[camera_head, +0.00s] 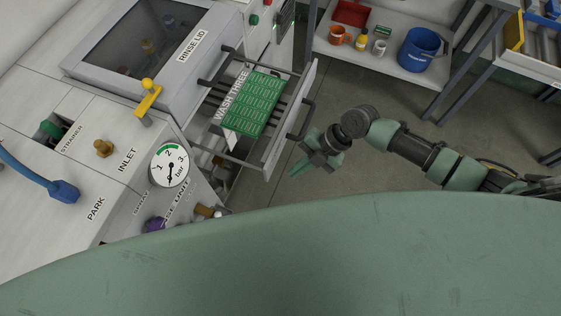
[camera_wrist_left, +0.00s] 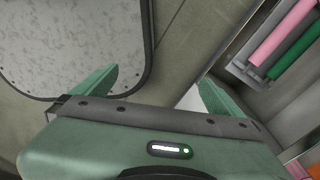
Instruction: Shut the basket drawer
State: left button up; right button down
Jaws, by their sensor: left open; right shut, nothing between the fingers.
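The basket drawer (camera_head: 270,150) stands pulled out from the machine in the head view. It has a pale front panel with a dark handle (camera_head: 303,118) on its outer side. A green slotted tray or board (camera_head: 255,103) lies in it beside a "WASH THREE" label. My right gripper (camera_head: 303,168) is shut and empty, just in front of the drawer's front panel, apart from it as far as I can see. My left gripper (camera_wrist_left: 155,90) is open and empty in the left wrist view; it is not visible in the head view.
A shelf (camera_head: 375,58) with a blue bucket (camera_head: 422,50) stands behind. Floor (camera_head: 330,108) right of the drawer is clear.

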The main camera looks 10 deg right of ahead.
aim_at(270, 175)
jog(key=a, duration=0.1)
jog(key=w+a+p, duration=0.1)
jog(key=w+a+f, duration=0.1)
jog(key=a, duration=0.1)
jog(key=shift+w+p, duration=0.1)
jog(key=shift+p, duration=0.25)
pick_arm(q)
jog(key=shift+w+d+r, duration=0.1)
jog(key=shift+w+r, duration=0.2)
jog(key=shift+r, duration=0.25)
jog(key=shift+w+r, duration=0.25)
jog(key=shift+r, duration=0.25)
jog(key=shift+d, duration=0.1)
